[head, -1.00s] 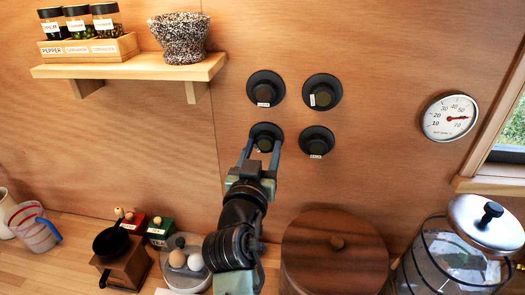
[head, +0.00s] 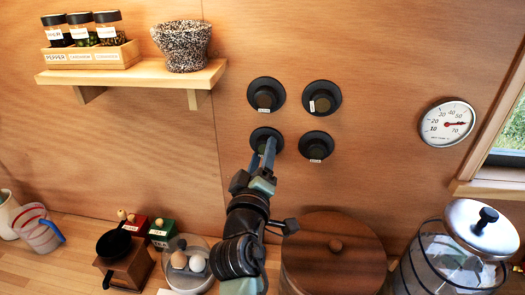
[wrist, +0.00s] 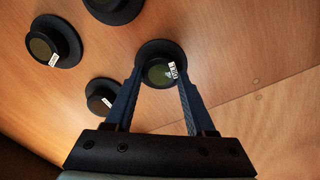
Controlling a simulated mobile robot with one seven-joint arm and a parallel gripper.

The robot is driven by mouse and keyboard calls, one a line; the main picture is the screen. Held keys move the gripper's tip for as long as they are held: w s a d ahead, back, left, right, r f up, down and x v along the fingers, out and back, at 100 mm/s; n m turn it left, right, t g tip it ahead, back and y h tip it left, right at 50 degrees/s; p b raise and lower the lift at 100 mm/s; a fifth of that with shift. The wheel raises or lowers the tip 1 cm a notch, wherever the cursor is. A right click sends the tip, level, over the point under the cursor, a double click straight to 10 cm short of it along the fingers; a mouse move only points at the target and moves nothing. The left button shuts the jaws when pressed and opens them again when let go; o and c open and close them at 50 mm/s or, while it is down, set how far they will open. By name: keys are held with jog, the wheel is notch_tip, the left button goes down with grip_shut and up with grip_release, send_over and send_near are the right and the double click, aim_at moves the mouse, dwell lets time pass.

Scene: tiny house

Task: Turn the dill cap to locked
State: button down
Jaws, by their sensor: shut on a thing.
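Four round black caps on dark flanges sit on the wooden wall. My gripper (head: 266,147) is at the lower-left cap (head: 263,133) and covers much of it in the head view. In the wrist view, the two fingers of my gripper (wrist: 162,78) are shut on the sides of this cap (wrist: 158,72). Its face is dark green, and a small white label (wrist: 173,70) stands tilted at its right edge, close to the right finger. The label is too small to read surely, so I cannot confirm that this is the dill cap.
The other caps are at upper left (head: 265,97), upper right (head: 321,98) and lower right (head: 316,146). A shelf (head: 150,76) with jars and a mortar is to the left. A round wooden lid (head: 335,245) and a glass jar (head: 450,255) stand below right.

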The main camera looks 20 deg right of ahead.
jog(key=shift+n+p, duration=0.3)
jog(key=shift+n, duration=0.6)
jog(key=shift+c, duration=1.2)
grip_release()
jog(key=b+v, duration=0.3)
jog(key=v, duration=1)
jog(key=shift+b, duration=0.35)
jog(key=shift+d, duration=0.1)
